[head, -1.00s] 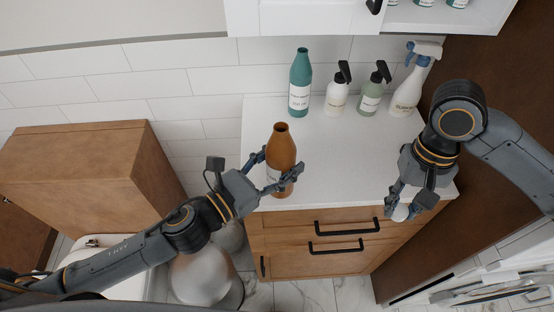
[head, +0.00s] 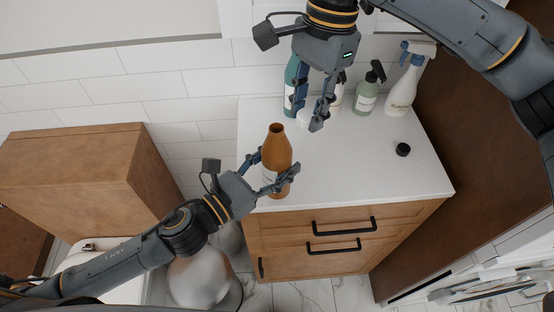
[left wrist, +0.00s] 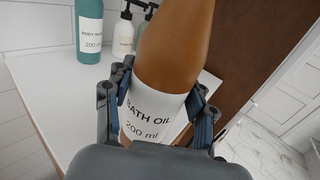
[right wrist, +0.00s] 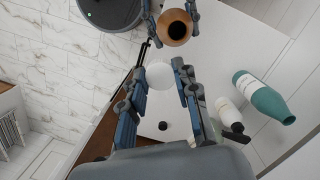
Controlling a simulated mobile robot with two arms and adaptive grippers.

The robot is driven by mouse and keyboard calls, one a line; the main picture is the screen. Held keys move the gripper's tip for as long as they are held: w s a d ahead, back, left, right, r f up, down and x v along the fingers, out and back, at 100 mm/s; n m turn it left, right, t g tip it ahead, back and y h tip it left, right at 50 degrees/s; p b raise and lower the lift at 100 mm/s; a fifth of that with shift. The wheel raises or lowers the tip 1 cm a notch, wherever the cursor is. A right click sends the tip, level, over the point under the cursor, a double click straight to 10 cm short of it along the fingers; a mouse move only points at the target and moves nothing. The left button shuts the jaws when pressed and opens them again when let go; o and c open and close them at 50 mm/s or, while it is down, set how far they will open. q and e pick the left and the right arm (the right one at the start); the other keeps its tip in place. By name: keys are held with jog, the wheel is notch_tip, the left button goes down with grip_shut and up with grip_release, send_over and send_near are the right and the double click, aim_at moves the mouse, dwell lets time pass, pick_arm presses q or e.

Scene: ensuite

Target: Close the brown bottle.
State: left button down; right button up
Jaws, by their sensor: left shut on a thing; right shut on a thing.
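The brown bottle (head: 278,150), labelled bath oil, stands upright at the counter's front left with its mouth open. It fills the middle of the left wrist view (left wrist: 178,50). My left gripper (head: 268,179) is shut around its label. My right gripper (head: 308,118) is shut on a small white round cap (right wrist: 160,76), held above the counter behind and to the right of the bottle. In the right wrist view, the bottle's dark open mouth (right wrist: 177,30) shows beyond the cap, apart from it.
A small black cap (head: 402,149) lies on the white counter (head: 350,175). A teal bottle (right wrist: 263,97), a white pump bottle (right wrist: 227,112), a green pump bottle (head: 367,97) and a spray bottle (head: 402,92) stand along the back. The counter's right half is mostly clear.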

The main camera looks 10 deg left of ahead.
aim_at(275, 129)
jog(key=a+r, duration=0.1)
jog(key=a+r+m, duration=0.1)
jog(key=a+r, duration=0.1)
jog(key=a+r+m, duration=0.1)
jog(key=a, duration=0.1)
jog(key=shift+s+r, duration=0.25)
jog(key=shift+s, duration=0.1)
jog(key=shift+d+f, duration=0.1)
jog(key=shift+f, duration=1.95)
jog(key=shift+f, duration=0.9)
jog(key=shift+f, duration=0.55)
